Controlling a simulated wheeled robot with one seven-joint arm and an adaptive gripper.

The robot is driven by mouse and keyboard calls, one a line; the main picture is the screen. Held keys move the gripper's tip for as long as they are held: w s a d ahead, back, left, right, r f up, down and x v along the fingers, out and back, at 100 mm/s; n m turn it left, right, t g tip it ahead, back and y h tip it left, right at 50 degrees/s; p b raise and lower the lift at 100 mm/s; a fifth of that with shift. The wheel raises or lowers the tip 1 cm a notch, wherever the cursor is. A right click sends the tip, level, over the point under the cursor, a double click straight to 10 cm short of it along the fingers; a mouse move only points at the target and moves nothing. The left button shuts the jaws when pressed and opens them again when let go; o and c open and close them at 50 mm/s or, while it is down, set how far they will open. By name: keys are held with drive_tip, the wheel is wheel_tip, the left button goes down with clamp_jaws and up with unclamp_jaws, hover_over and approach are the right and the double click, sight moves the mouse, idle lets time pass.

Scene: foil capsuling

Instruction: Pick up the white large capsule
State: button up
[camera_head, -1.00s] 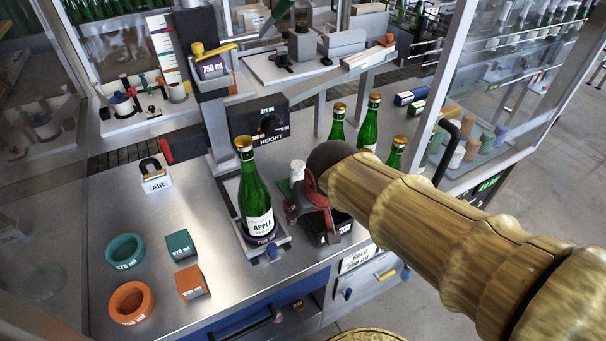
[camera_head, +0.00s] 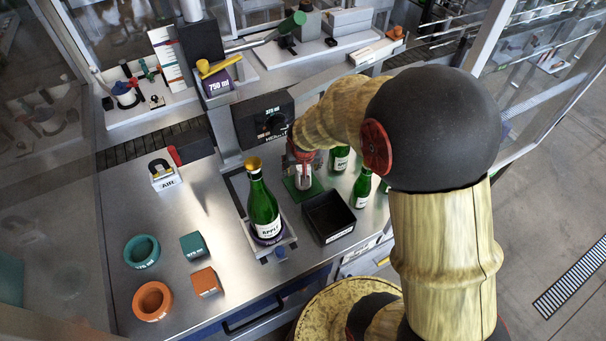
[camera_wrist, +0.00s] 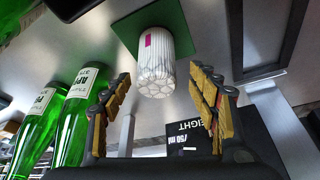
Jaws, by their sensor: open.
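The white capsule (camera_wrist: 156,62) is a ribbed white cylinder with a pink mark on its side. It stands on a green mat (camera_wrist: 126,28) in the wrist view. In the head view the white capsule (camera_head: 304,182) is small and partly hidden, on the green mat (camera_head: 316,190) behind the black tray. My gripper (camera_wrist: 160,77) is open, with yellow-padded fingers on either side of the capsule in the picture. Nothing is held, and I cannot tell how deep the fingers reach. In the head view my gripper (camera_head: 301,156) is at the capsule, partly hidden by my arm.
A gold-topped green bottle (camera_head: 263,208) stands on a holder left of the black tray (camera_head: 328,216). Other green bottles (camera_head: 361,188) stand right of the mat, close to my arm. Teal (camera_head: 142,251) and orange (camera_head: 152,301) rings lie front left. A height-setting box (camera_head: 265,121) is behind.

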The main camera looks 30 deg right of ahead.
drive_tip(key=x, duration=0.4)
drive_tip(key=shift+w+d+f, duration=0.1)
drive_tip(key=shift+d+f, duration=0.15)
drive_tip(key=shift+f, duration=0.05)
drive_tip(key=shift+c, duration=0.6)
drive_tip(key=c, duration=0.7)
